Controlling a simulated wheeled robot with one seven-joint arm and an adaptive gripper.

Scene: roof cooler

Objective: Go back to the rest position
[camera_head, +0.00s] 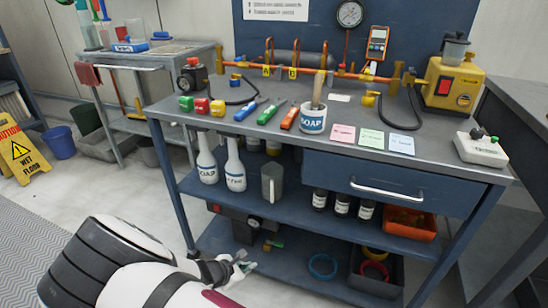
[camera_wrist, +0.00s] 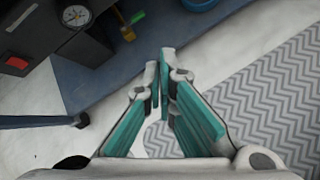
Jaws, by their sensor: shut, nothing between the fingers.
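My gripper (camera_head: 242,264) is low in front of the workbench's lower shelf in the head view, at the end of my arm, which comes in from the lower left. In the wrist view my gripper (camera_wrist: 162,55) has its two teal-lined fingers together at the tips with nothing between them. The workbench (camera_head: 300,148) stands ahead of me. My gripper appears to hold nothing, and the floor shows beyond it in the wrist view.
The bench's bottom shelf (camera_head: 290,272) is close to my gripper, with a box with a gauge (camera_wrist: 75,20) on it. A yellow wet-floor sign (camera_head: 22,155) and blue bucket (camera_head: 60,142) stand at left. Patterned floor (camera_head: 30,245) is clear.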

